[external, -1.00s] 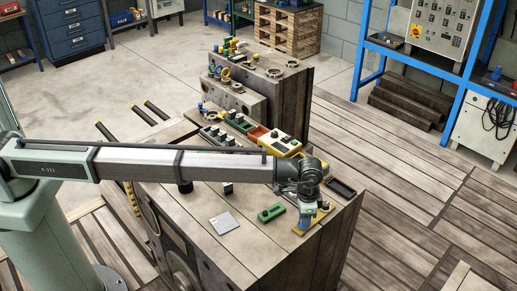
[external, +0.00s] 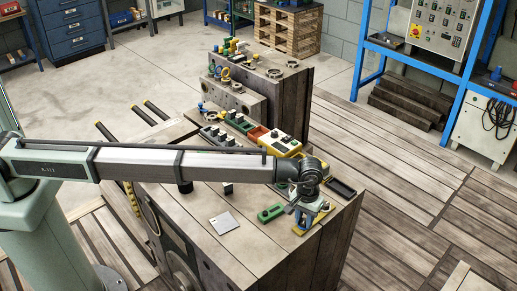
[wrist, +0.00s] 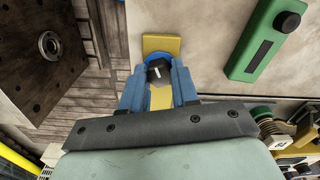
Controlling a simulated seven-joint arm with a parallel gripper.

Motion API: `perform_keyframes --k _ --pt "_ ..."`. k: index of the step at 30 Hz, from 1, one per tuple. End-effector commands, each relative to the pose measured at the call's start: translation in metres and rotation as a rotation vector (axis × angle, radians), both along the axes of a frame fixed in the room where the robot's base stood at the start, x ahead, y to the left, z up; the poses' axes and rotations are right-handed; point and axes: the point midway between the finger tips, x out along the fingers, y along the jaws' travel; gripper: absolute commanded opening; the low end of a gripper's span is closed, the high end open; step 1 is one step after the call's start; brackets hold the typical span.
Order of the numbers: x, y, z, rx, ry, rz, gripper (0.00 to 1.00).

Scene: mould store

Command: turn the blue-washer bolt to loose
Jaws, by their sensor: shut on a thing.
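The blue-washer bolt (wrist: 158,72) has a dark head with a white mark, seen from above in the wrist view. A blue washer (wrist: 158,57) shows at its edge. It sits on a yellow plate (wrist: 161,44), which also shows near the bench's front right corner in the external view (external: 323,217). My gripper (wrist: 158,82) has its two blue fingers on either side of the head and is shut on it. In the external view my gripper (external: 304,218) is down at the plate and hides the bolt.
A green block with a black knob (wrist: 264,44) is beside the plate; it also shows in the external view (external: 270,213). A pale square card (external: 224,222) lies farther left. A dark tray (external: 342,188) is behind my wrist. The bench edge is close on the right.

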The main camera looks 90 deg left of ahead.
Motion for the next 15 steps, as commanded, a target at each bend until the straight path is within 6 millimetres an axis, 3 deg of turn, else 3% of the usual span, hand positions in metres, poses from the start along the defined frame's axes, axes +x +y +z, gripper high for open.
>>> perform_keyframes --k 15 --pt "-0.0024 0.0007 -0.0035 0.002 0.007 0.492 0.0"
